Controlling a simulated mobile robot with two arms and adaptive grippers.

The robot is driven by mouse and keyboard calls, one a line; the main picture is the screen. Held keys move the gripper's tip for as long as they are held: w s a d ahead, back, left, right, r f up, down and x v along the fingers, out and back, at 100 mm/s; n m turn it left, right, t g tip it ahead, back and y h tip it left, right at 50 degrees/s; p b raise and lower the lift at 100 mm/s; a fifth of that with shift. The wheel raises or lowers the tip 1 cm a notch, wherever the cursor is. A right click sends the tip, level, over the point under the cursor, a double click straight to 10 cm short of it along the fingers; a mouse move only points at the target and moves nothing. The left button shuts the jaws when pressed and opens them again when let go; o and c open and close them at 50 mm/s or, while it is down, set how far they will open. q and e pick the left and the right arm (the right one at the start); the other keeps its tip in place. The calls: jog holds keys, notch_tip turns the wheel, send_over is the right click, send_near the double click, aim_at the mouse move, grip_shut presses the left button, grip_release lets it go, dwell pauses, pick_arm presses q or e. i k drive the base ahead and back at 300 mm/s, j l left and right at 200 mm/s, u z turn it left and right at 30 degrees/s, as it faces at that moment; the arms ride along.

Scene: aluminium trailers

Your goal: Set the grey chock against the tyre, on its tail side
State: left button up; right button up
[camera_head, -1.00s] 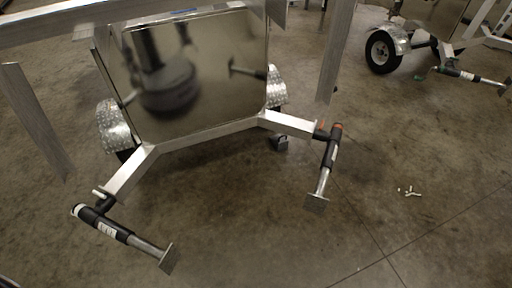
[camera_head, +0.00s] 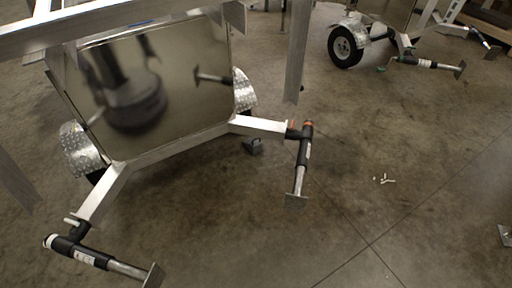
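A small dark grey block, apparently the grey chock (camera_head: 254,147), stands on the floor just right of the near trailer's frame, below its right fender (camera_head: 243,92). The tyre under that fender is hidden, so I cannot tell whether the block touches it. On the left, a dark bit of tyre (camera_head: 95,177) shows under the other silver fender (camera_head: 80,150). Neither of my grippers is in view.
Two jacks, left (camera_head: 88,254) and right (camera_head: 303,160), stick out from the near trailer's frame. Metal bars cross the upper left. Small white pieces (camera_head: 384,179) lie on the floor. A grey metal piece (camera_head: 505,235) is at the right edge. The floor front right is mostly clear.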

aim_at(254, 146)
jog(key=i+l, duration=0.35)
jog(key=i, duration=0.2)
jog(key=i+l, duration=0.4)
jog(key=i, duration=0.15)
jog(key=i+l, duration=0.35)
jog(key=i, duration=0.2)
jog(key=u, duration=0.05)
